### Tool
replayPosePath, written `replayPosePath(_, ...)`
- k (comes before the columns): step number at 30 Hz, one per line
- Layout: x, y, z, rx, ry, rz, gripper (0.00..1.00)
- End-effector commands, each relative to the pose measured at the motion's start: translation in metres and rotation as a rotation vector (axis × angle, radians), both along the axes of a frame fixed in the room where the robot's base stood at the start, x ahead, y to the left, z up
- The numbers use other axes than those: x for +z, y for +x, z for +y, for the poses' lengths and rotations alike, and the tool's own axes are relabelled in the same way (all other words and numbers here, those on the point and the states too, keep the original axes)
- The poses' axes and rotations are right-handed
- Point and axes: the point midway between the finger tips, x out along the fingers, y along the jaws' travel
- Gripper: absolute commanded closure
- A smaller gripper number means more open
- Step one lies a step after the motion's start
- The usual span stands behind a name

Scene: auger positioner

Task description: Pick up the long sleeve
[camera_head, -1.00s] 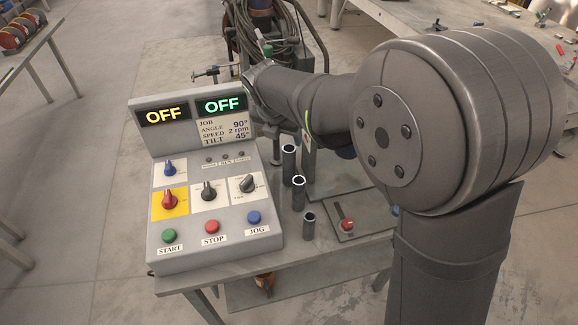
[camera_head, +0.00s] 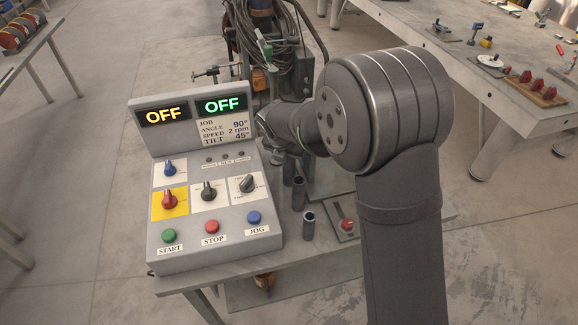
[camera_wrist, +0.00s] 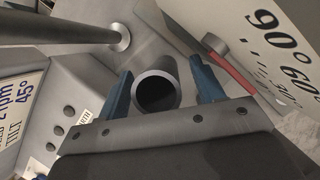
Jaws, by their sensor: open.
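Three dark grey upright sleeves stand to the right of the control box in the head view: a back one (camera_head: 288,172), a middle one (camera_head: 299,193) and a clearly shorter front one (camera_head: 309,226). My gripper (camera_head: 287,148) is low over the back of this row, partly hidden by my arm. In the wrist view, my open gripper (camera_wrist: 162,88) has one blue finger on each side of a sleeve (camera_wrist: 172,65), seen from above by its round open end. Small gaps show beside it. It seems to be the back sleeve.
The control box (camera_head: 220,238) with knobs and buttons stands close left; both displays read OFF. A red-knobbed plate (camera_head: 346,226) lies right of the sleeves. A panel with angle marks (camera_wrist: 268,40) and a red-edged part (camera_wrist: 228,68) are near the fingers.

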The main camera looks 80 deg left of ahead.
Motion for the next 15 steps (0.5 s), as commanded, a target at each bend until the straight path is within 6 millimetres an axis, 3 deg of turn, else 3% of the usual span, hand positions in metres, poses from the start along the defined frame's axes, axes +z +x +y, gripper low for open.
replayPosePath(4, 0.0006, -0.0001, 0.0002, 0.000, 0.001, 0.000, 0.39)
replayPosePath(5, 0.0006, -0.0002, 0.0003, 0.000, 0.001, 0.000, 0.43)
replayPosePath(13, 0.0007, -0.0004, 0.0002, 0.000, 0.001, 0.000, 0.95)
replayPosePath(15, 0.0017, -0.0005, 0.0007, 0.001, 0.003, 0.000, 1.00)
